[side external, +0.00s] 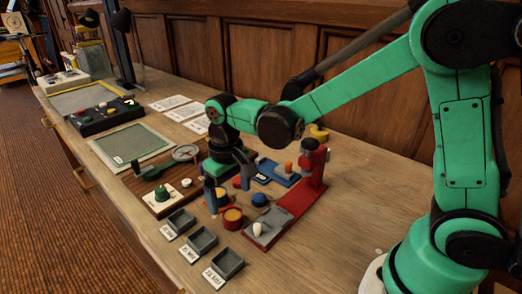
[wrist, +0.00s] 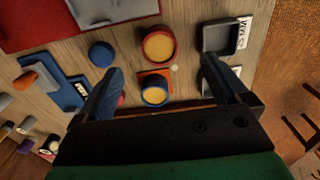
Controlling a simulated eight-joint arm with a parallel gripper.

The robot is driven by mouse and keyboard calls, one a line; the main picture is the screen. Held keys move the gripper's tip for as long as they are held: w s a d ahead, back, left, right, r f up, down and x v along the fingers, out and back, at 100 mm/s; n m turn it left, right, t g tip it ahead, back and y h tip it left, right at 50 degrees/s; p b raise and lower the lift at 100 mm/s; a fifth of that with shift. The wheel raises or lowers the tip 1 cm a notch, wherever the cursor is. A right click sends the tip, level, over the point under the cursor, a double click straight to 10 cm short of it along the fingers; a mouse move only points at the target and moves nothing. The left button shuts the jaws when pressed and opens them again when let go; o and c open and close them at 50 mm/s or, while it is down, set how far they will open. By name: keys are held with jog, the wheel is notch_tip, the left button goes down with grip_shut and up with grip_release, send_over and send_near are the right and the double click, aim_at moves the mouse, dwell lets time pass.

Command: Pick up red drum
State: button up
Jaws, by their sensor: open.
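A red drum (side external: 233,224) with a yellow top stands on the wooden table in the side view, just in front of my gripper (side external: 228,185). In the wrist view a red drum (wrist: 146,48) with a yellow top lies beyond my fingertips (wrist: 163,66).
Grey bins (side external: 228,262) with labels line the front edge. A blue tray (side external: 264,180) lies behind. A wooden board (side external: 160,207) with a green piece is at left.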

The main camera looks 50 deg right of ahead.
aim_at(232, 215)
jog(key=shift+f, duration=2.6)
jog(key=shift+c, duration=0.2)
grip_shut()
